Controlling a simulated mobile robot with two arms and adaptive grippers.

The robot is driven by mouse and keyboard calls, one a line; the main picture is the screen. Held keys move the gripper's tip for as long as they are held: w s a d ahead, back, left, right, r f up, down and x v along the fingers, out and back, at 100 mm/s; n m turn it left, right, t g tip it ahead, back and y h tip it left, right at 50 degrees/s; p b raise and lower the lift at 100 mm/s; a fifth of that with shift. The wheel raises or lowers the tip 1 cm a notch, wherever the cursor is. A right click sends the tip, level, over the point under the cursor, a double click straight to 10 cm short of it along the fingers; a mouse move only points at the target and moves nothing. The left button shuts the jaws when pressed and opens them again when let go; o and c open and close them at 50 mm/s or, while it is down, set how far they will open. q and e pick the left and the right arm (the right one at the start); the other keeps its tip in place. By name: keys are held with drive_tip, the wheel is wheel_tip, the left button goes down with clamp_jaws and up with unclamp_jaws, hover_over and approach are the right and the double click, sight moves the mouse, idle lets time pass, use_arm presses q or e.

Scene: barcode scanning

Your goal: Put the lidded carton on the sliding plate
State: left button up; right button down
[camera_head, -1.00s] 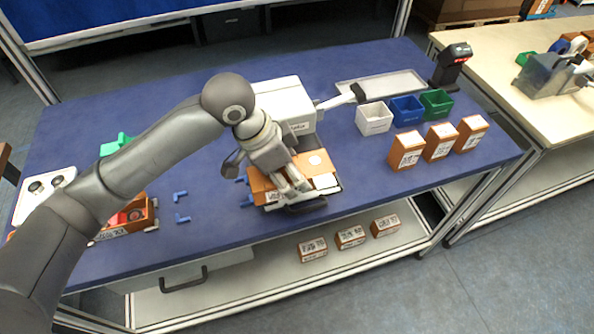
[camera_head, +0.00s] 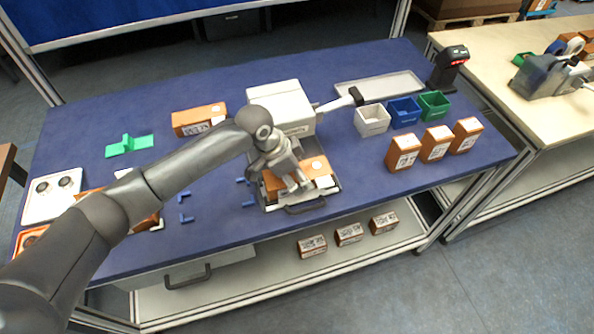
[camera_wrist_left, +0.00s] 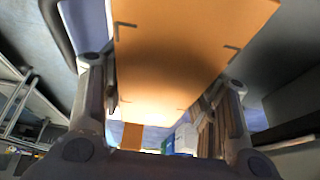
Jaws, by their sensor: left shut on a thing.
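The lidded carton (camera_head: 315,170), orange-brown with a white round mark, is at the sliding plate (camera_head: 332,191) in front of the white machine. My left gripper (camera_head: 294,187) is shut on the carton from above. In the left wrist view, the carton's orange face (camera_wrist_left: 185,50) fills the space between the two fingers (camera_wrist_left: 162,115). The plate's dark handle shows at the front. The gripper hides part of the carton, and I cannot tell whether its underside touches the plate. My right gripper is not in view.
The white machine (camera_head: 282,106) with a side lever stands right behind the plate. Another orange carton (camera_head: 198,119) and a green fixture (camera_head: 130,144) are to the left. White, blue and green bins and three small cartons (camera_head: 436,143) stand to the right. Blue corner pieces lie left of the plate.

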use_arm(q)
drive_tip(key=o, duration=1)
drive_tip(key=shift+f, duration=0.1)
drive_tip(key=shift+r, duration=0.2)
drive_tip(key=b+v, duration=0.1)
drive_tip(key=v, duration=1.1)
drive_tip(key=shift+b, duration=0.4)
drive_tip(key=shift+s+f, duration=0.1)
